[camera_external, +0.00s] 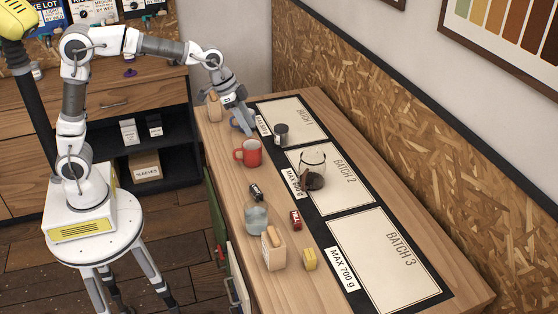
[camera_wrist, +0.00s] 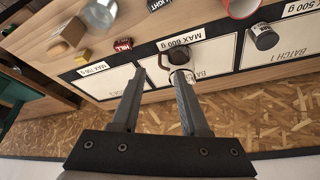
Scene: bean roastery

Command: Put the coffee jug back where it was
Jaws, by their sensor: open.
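The coffee jug (camera_external: 313,166) is clear glass with a dark part at its bottom. It stands on the Batch 2 panel (camera_external: 350,188) of the counter mat. In the wrist view the jug's dark part and handle (camera_wrist: 163,61) show near the fingertips, the right finger overlapping it in the picture. My gripper (camera_external: 248,130) is open and empty, above the counter near the Batch 1 panel (camera_external: 290,112), to the jug's left and apart from it. Its two fingers also show in the wrist view (camera_wrist: 158,75).
A dark canister (camera_external: 281,134) stands by Batch 1. Batch 3 (camera_external: 392,262) is bare.

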